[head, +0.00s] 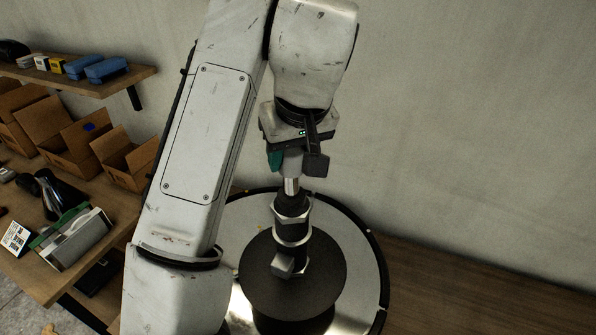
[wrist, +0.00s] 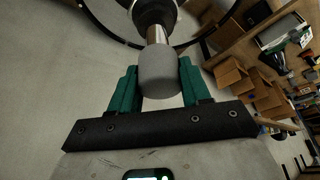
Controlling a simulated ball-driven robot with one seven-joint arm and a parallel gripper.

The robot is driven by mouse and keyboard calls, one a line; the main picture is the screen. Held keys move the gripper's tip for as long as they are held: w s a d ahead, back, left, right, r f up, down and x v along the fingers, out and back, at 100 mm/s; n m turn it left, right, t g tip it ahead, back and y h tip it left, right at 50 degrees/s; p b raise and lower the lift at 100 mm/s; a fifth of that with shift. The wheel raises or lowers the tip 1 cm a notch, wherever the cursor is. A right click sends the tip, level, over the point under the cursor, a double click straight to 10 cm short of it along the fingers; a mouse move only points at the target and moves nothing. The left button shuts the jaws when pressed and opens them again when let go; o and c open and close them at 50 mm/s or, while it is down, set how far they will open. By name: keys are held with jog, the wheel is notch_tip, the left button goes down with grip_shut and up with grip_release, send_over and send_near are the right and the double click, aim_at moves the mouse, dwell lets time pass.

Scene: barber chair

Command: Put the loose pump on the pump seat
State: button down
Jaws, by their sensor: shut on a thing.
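My gripper (head: 296,161) is shut on the grey top of the pump (head: 291,187), which hangs upright below it as a bright metal rod and a black collar. In the wrist view my gripper's green fingers (wrist: 159,88) stand on both sides of the pump's grey top (wrist: 159,76). The pump is directly over the middle of a black round disc (head: 258,285). A silver-banded black part with a small grey block (head: 284,265) stands at the disc's middle. I cannot tell where the pump ends and the pump seat begins, or whether they touch.
The disc sits over a shiny round base (head: 362,280) with a dark rim. At left are a wooden bench (head: 85,262) with cardboard boxes (head: 68,143) and a shelf (head: 110,80) with blue items. The wall is behind; the wooden surface at right (head: 460,300) is clear.

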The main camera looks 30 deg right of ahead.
jog(key=w+a+f+b, duration=0.1)
jog(key=w+f+b, duration=0.8)
jog(key=f+b, duration=0.1)
jog(key=shift+w+a+f, duration=0.2)
jog(key=shift+w, duration=0.05)
dwell(0.4)
jog(key=c, duration=0.9)
grip_release()
jog(key=shift+f, duration=0.35)
jog(key=o, duration=0.4)
jog(key=shift+s, duration=0.1)
jog(key=shift+r, duration=0.15)
